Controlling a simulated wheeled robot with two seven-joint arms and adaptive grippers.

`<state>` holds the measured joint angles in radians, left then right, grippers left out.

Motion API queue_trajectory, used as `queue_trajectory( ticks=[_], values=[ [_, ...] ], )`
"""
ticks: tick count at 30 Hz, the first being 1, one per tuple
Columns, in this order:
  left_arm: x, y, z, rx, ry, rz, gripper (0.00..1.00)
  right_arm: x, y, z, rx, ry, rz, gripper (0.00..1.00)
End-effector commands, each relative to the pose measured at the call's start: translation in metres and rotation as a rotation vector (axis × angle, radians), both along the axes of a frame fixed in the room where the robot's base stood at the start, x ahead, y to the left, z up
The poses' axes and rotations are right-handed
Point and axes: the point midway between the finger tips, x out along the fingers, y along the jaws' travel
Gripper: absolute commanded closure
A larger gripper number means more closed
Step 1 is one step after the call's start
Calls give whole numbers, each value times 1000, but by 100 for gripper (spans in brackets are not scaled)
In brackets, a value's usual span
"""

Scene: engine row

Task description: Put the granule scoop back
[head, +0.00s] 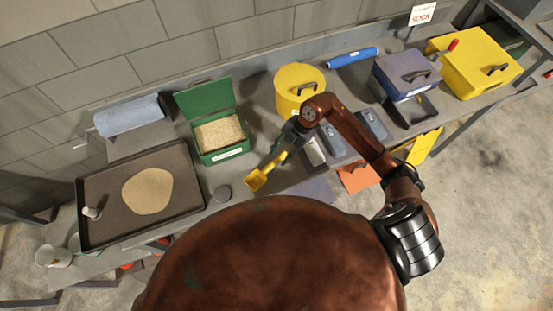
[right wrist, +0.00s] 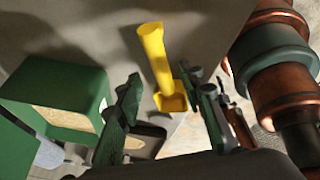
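The yellow granule scoop (head: 257,180) is near the front edge of the grey bench, right of the open green granule bin (head: 221,157). In the right wrist view the scoop (right wrist: 163,75) shows between my two spread fingers, with a visible gap on each side. My right gripper (head: 282,155) reaches down over the scoop from the upper right; in the wrist view its fingers (right wrist: 165,105) are open. The green bin (right wrist: 50,90) shows left of the fingers there. Its lid is up and pale granules fill it. My left gripper is not in view.
Orange and yellow bins hang at the front edge.

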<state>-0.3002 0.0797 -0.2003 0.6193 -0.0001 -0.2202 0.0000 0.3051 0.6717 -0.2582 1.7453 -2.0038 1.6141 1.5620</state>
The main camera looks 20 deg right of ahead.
Motion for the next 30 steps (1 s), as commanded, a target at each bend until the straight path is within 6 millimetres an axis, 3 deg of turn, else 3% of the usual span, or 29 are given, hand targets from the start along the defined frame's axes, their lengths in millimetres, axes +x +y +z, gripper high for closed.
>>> queue_trajectory(
  ticks=[6,12,30],
  values=[
    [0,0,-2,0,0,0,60,0,-20,41,-2,-2,0,65],
    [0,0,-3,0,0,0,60,0,-29,63,-1,-1,1,65],
    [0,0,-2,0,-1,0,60,0,-31,68,1,0,0,65]
  ],
)
